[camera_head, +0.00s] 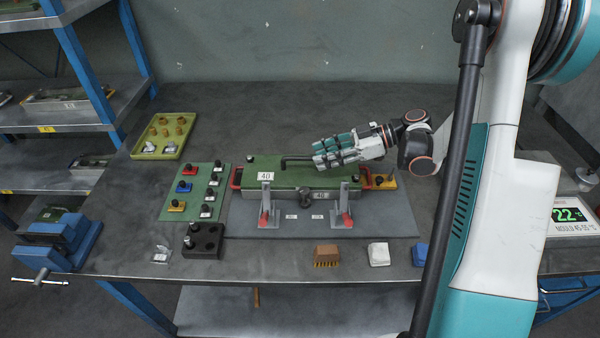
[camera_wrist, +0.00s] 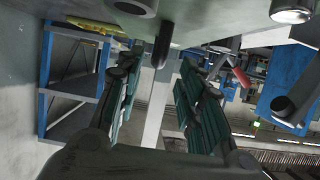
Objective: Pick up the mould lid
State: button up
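The mould lid (camera_head: 300,174) is a flat green plate with a white "40" label. It lies on the mould base (camera_head: 290,190) in the middle of the bench. A black bar handle (camera_head: 297,159) rises from its top. My gripper (camera_head: 314,154) is at the right end of this handle, low over the lid, reaching in from the right. In the wrist view the two dark green finger pads (camera_wrist: 160,90) stand apart, with the dark handle bar (camera_wrist: 161,45) showing in the gap. I cannot tell whether either finger touches the handle.
Red side handles (camera_head: 236,178) flank the mould. Two upright clamps (camera_head: 266,205) with red levers stand before it. A green board with knobbed parts (camera_head: 171,192), a yellow tray (camera_head: 146,148) and a blue vise (camera_head: 70,240) are left. A brush (camera_head: 326,256) lies in front.

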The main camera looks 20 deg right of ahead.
aim_at(301, 158)
jog(key=shift+r+b+x, duration=0.1)
jog(key=shift+b+x, duration=0.4)
jog(key=shift+x, duration=1.2)
jog(key=shift+r+b+x, duration=0.15)
jog(key=shift+b+x, duration=0.35)
jog(key=shift+x, duration=1.15)
jog(key=shift+w, duration=0.2)
jog(key=shift+c, duration=0.6)
grip_shut()
jog(key=shift+r, duration=0.1)
